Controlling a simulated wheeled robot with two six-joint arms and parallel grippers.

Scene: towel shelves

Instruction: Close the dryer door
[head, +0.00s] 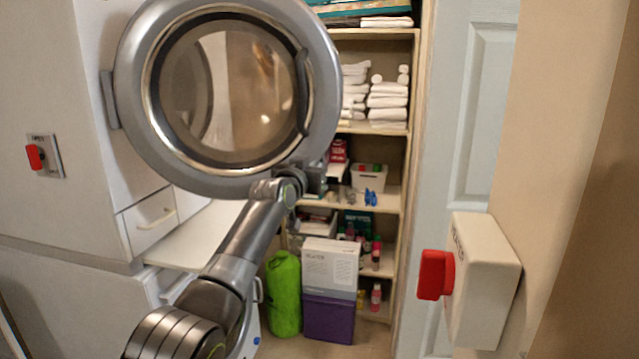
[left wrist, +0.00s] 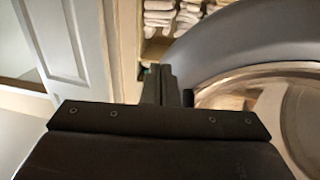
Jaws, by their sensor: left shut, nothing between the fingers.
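The dryer door (head: 133,85), a round grey ring with a glass window, stands open, swung out from the white dryer (head: 95,60) on a hinge at its left. A dark curved handle shows on the right side of its window. My left arm reaches up from below to the door's lower right rim. My left gripper (head: 312,180) is there, shut and empty, partly hidden by its own wrist. In the left wrist view, the shut fingers (left wrist: 165,86) are beside the grey door rim (left wrist: 230,40); I cannot tell whether they touch it. My right gripper is not in view.
Behind the door are shelves with folded white towels (head: 388,100), a white bin (head: 369,177) and bottles. A green bag (head: 284,293) and boxes (head: 330,268) stand on the floor. A white wall box with a red switch (head: 435,275) juts out at right.

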